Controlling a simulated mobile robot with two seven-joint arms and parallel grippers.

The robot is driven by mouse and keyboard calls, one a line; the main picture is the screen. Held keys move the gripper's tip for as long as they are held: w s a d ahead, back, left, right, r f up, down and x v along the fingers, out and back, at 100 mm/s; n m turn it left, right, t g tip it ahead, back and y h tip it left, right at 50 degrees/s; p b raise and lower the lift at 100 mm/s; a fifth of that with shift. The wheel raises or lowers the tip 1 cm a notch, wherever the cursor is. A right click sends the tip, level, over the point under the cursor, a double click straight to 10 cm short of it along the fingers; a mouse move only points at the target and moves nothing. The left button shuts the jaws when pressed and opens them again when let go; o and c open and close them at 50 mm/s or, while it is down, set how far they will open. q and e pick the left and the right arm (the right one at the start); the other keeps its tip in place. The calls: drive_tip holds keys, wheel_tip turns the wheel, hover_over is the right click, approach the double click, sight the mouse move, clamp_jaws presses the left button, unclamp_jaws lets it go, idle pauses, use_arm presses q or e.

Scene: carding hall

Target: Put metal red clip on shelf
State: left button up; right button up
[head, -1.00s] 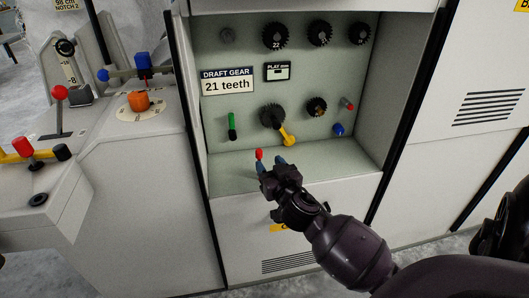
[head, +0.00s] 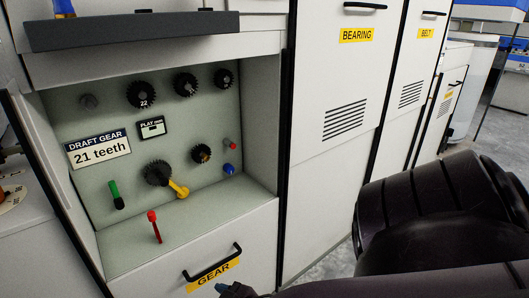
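The red metal clip (head: 156,231) stands roughly upright on the pale green shelf (head: 208,209), the floor of the open gear recess, close to its front edge. No gripper touches it. My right arm crosses the lower right of the head view. Only a small blue-tipped part of my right gripper (head: 235,290) shows at the bottom edge, below the shelf and apart from the clip; its opening is hidden. My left gripper is out of view.
The recess back wall holds several dark gears (head: 142,94), a green handle (head: 116,195), a yellow crank (head: 179,190) and a blue knob (head: 229,169). A drawer handle (head: 213,262) juts out below. A dark ledge (head: 150,30) overhangs above. Tall cabinets (head: 330,150) stand right.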

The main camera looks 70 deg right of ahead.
drive_tip(key=s+a+f+n+g+y, duration=0.1)
drive_tip(key=s+a, duration=0.2)
drive_tip(key=s, duration=0.4)
drive_tip(key=s+a+f+n+g+y, duration=0.1)
drive_tip(key=s+a+f+g+y, duration=0.1)
drive_tip(key=s+a, duration=0.2)
drive_tip(key=s, duration=0.3)
drive_tip(key=shift+s+f+n, duration=0.15)
drive_tip(key=shift+s+n, duration=0.15)
drive_tip(key=shift+s, duration=0.05)
drive_tip(key=shift+a, duration=0.1)
use_arm(q)
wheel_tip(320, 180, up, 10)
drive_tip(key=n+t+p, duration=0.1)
drive_tip(key=p, duration=1.2)
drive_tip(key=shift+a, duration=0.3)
use_arm(e)
wheel_tip(320, 180, up, 10)
drive_tip(key=m, duration=0.1)
drive_tip(key=shift+d+t, duration=0.35)
drive_tip(key=shift+t, duration=0.05)
